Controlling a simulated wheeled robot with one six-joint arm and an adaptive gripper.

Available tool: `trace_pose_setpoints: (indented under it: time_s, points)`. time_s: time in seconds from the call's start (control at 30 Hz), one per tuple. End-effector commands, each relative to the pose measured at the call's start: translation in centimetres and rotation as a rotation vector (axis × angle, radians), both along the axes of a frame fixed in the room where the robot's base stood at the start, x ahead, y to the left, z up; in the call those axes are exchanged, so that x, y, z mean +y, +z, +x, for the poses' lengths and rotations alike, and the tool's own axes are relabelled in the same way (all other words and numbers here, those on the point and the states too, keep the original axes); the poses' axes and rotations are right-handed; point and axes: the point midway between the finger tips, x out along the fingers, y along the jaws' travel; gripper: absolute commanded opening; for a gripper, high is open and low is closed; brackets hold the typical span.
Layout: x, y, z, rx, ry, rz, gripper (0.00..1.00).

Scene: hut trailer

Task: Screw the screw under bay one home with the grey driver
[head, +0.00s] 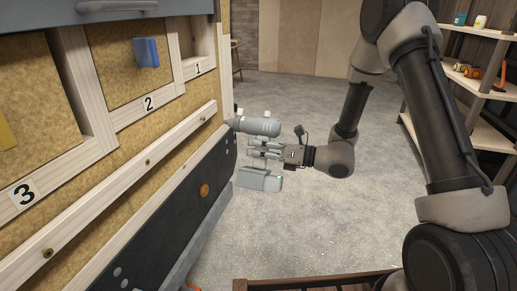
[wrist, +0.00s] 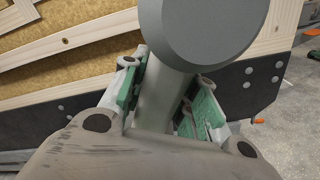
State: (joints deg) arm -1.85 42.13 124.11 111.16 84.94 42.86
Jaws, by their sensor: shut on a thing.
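The grey driver (head: 258,126) is in my gripper (head: 265,150), with its nose pointing left at the wooden rail below bay one (head: 198,68). In the wrist view my gripper's green pads close on the driver's handle (wrist: 157,100) from both sides, and the driver's round rear end (wrist: 210,28) fills the top middle. The driver's battery (head: 260,180) hangs below my gripper. The driver's nose is close to the rail's right end; I cannot tell whether it touches.
The wooden rail (head: 110,188) carries brass screws under bay two (head: 148,162) and bay three (head: 47,253). A blue block (head: 146,52) is in bay two. A dark panel (head: 165,222) with an orange disc (head: 204,190) lies below. Shelves (head: 470,120) stand right; floor between is clear.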

Motion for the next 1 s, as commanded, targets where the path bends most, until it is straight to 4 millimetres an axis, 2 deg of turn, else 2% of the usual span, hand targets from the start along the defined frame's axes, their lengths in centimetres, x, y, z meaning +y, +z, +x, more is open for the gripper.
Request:
trace_pose_setpoints:
  time_s: [0.13,0.7,1.0]
  points:
    - [-0.2,0.1,0.0,0.0,0.001,-0.003,0.0]
    - [4.6,0.1,1.7,-0.001,0.0,-0.003,0.0]
    - [5.0,0.1,1.9,0.0,0.0,-0.002,0.0]
